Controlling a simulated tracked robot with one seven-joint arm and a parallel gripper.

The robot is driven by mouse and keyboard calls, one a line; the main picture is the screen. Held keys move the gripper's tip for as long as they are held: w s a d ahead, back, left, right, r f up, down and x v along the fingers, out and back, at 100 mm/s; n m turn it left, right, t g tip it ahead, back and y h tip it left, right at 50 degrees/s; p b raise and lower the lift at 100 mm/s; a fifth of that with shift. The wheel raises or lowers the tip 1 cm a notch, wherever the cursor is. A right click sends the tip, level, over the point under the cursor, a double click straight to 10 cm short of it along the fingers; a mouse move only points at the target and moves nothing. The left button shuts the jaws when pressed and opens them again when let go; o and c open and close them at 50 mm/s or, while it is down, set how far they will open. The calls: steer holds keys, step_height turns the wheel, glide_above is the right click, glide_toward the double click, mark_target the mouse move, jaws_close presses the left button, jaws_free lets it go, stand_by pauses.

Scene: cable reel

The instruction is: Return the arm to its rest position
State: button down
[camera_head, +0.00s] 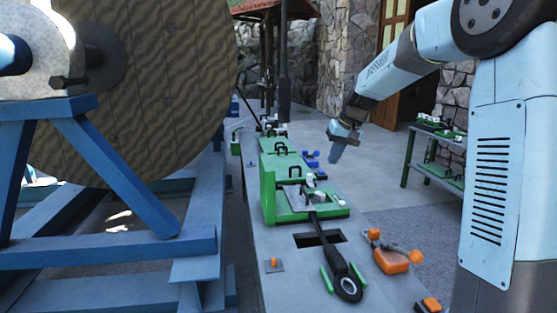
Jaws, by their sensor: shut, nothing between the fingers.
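My arm comes in from the right and reaches toward the middle of the view, bent above the bench. My gripper (338,150) hangs at its end, pointing down, above and right of the green machine. It is shut and empty, apart from everything around it. No rest mount for the arm can be made out.
A large wooden cable reel (165,90) on a blue frame (100,243) fills the left. A green box-shaped machine (280,188) stands on the grey bench (275,290), with a black lever (335,258) and an orange device (390,258) in front. A green shelf (411,155) stands at right.

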steer(key=s+d+r+t+h, duration=0.1)
steer(key=s+r, duration=0.2)
steer(key=s, duration=0.7)
steer(key=s+d+r+t+h, duration=0.1)
steer(key=s+d+r, duration=0.15)
steer(key=s, duration=0.75)
steer(key=s+d+f, duration=0.1)
steer(key=s, duration=0.8)
steer(key=s+d+f+m+t+h, duration=0.1)
steer(key=s, duration=0.8)
steer(key=shift+d+f, duration=0.3)
steer(key=shift+f, duration=0.1)
